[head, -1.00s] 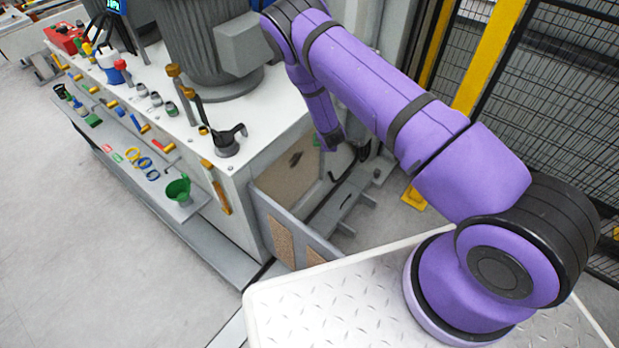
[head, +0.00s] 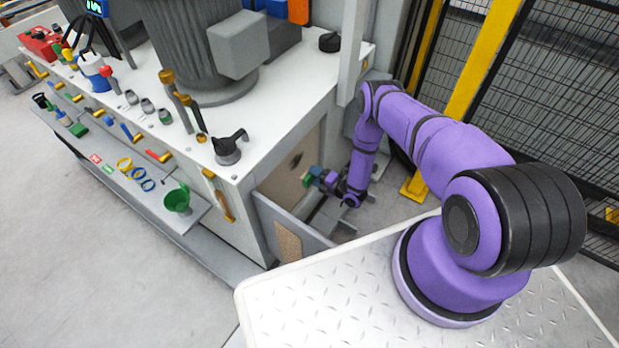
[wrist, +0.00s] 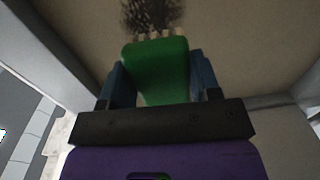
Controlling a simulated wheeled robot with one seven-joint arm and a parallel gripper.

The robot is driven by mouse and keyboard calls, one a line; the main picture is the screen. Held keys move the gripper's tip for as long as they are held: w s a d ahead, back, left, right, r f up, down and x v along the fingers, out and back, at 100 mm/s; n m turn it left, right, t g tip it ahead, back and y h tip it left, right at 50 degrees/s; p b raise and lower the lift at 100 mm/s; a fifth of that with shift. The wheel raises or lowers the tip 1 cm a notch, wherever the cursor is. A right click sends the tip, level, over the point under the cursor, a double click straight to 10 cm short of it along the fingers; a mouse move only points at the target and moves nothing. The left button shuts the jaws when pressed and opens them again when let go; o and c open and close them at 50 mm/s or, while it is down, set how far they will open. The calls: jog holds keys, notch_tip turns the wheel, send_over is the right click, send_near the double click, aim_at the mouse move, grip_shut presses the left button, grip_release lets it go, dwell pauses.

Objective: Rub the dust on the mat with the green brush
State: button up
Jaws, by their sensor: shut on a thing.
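The green brush (wrist: 157,72) is held between the blue fingers of my gripper (wrist: 160,82), its pale bristles pointing away from me. A dark dust patch (wrist: 152,12) lies on the beige mat (wrist: 235,35) just beyond the bristle tips. I cannot tell whether the bristles touch the mat. In the head view, the brush (head: 307,181) and my gripper (head: 318,174) are at the open side of the white cabinet. The dust (head: 295,161) shows on the mat (head: 276,184) inside, up and left of the brush.
The white cabinet (head: 238,195) has an open grey door panel (head: 290,238) below the opening. A shelf (head: 150,200) with rings, a green funnel (head: 178,199) and tools runs along its left side. A mesh fence with a yellow post (head: 485,70) stands at the right.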

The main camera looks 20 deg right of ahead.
aim_at(306, 149)
jog(key=shift+s+a+f+y, duration=0.3)
jog(key=shift+s+f, duration=0.15)
jog(key=shift+s, duration=0.2)
jog(key=shift+a, duration=0.1)
jog(key=shift+x, duration=2.85)
jog(key=shift+x, duration=0.95)
jog(key=shift+r, duration=0.1)
jog(key=shift+w+d, duration=1.05)
jog(key=shift+d, duration=0.4)
jog(key=shift+w+d, duration=1)
jog(key=shift+d, duration=0.45)
jog(key=shift+w+d, duration=1.05)
jog(key=shift+d, duration=0.35)
jog(key=shift+w+a+r, duration=0.1)
jog(key=shift+r, duration=0.65)
jog(key=shift+s+a, duration=1.1)
jog(key=shift+a, duration=0.3)
jog(key=shift+s+a, duration=1.15)
jog(key=shift+a, duration=0.25)
